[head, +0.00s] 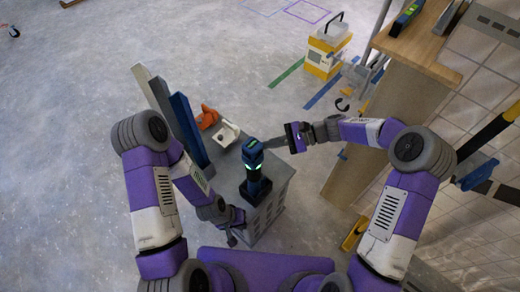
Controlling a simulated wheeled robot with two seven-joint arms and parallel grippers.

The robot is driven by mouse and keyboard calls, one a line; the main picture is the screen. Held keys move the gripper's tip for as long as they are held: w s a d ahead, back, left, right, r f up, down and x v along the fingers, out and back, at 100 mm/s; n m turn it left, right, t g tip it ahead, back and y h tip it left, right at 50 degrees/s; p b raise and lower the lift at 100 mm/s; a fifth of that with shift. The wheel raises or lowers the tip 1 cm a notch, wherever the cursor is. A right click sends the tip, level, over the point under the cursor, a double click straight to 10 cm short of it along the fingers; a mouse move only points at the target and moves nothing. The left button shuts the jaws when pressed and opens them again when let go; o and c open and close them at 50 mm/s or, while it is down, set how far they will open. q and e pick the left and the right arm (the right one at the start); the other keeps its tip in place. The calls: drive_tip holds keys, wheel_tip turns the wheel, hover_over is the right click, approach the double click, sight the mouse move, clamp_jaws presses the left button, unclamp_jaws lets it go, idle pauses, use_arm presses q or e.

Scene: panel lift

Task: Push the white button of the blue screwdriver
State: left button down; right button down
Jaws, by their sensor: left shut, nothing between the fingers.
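The blue screwdriver (252,158) is a dark blue power tool with bright green lit parts. It stands upright near the front of a grey box (273,205). I cannot make out its white button. My left gripper (233,236) is low at the left front of the screwdriver, close to the box's front edge, shut and empty.
An orange object (207,117) and a white part (228,133) lie on the back of the box. Tall blue and white panels (188,130) stand at its left. A wooden bench (395,110) is at the right. A yellow and white case (326,55) stands behind on open floor.

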drive_tip(key=shift+w+d, duration=0.15)
drive_tip(key=shift+w, duration=0.05)
drive_tip(key=w+d, duration=0.1)
drive_tip(key=w, duration=0.1)
drive_tip(key=w+d, duration=0.2)
idle(0.6)
drive_tip(key=shift+f, duration=0.1)
drive_tip(key=s+d+f+n+t+h+p, duration=0.1)
drive_tip(key=s+d+f+n+h+p, duration=0.2)
drive_tip(key=s+f, duration=0.55)
drive_tip(key=s+d+f+n+h+p, duration=0.1)
drive_tip(key=s+d+f+h, duration=0.2)
drive_tip(key=s+f+h, duration=0.45)
drive_tip(key=s+d+f+n+t+p, duration=0.1)
drive_tip(key=s+n+t, duration=0.1)
drive_tip(key=s, duration=0.6)
drive_tip(key=shift+d+f+n+p, duration=0.3)
drive_tip(key=shift+f+n, duration=0.1)
drive_tip(key=shift+n, duration=0.4)
